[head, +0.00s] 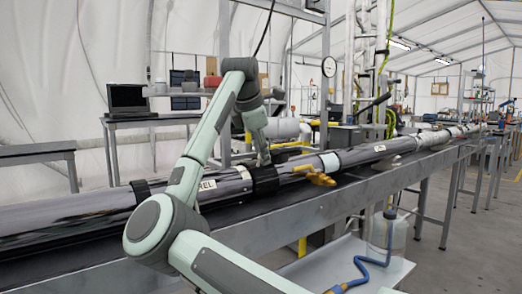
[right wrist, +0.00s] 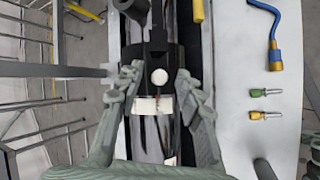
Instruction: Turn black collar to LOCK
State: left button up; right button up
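The black collar (head: 265,179) sits around the long dark tube (head: 225,184) in the middle of the head view. My right gripper (head: 262,161) comes down onto it from above. In the right wrist view the collar (right wrist: 152,55) is just beyond the fingertips. The fingers of my right gripper (right wrist: 160,73) stand apart on either side of the tube, with a white round spot and a white label band between them. I cannot tell whether they touch the collar. No LOCK mark is readable. My left gripper is in neither view.
A yellow handle (head: 316,173) sticks out beside the collar. A second black band (head: 141,190) is farther left on the tube.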

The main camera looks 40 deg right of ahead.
jog(key=shift+c, duration=0.4)
jog(key=c, duration=0.5)
grip_shut()
